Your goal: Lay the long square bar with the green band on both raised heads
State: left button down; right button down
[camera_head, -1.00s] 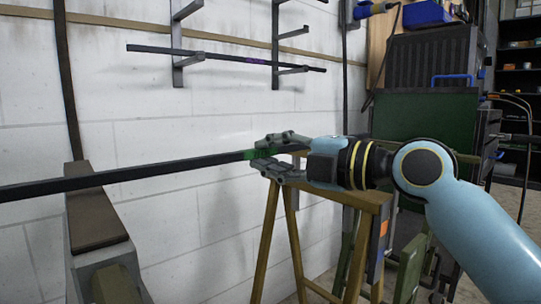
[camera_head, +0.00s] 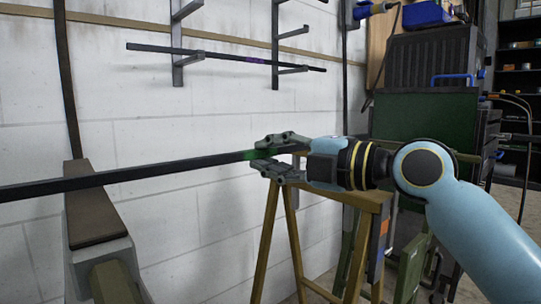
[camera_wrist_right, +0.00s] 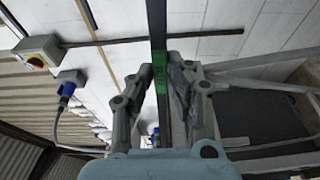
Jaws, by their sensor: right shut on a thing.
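The long square dark bar (camera_head: 150,173) runs from the left edge of the head view to my right gripper, nearly level. Its green band (camera_head: 250,155) is at the fingertips; the band also shows in the right wrist view (camera_wrist_right: 160,72). My right gripper (camera_head: 264,158) is shut on the bar near the band. At left, the bar crosses in front of the brown-topped head of a grey stand (camera_head: 100,215); I cannot tell whether they touch. A wooden trestle (camera_head: 345,196) stands below and behind my right gripper. The bar's left end is out of frame. My left gripper is not seen.
A wall rack (camera_head: 178,45) holds another dark bar with a purple band (camera_head: 255,59). A dark green cabinet (camera_head: 425,118) with a black case (camera_head: 430,60) on it stands at right. The block wall is close behind the bar.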

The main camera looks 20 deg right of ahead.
dwell(0.3)
jog(key=c, duration=1.3)
grip_release()
jog(key=shift+o, duration=0.4)
jog(key=shift+f, duration=0.25)
jog(key=v, duration=0.7)
jog(key=shift+s, duration=0.25)
jog(key=shift+d+r, duration=0.1)
jog(key=shift+d, duration=0.05)
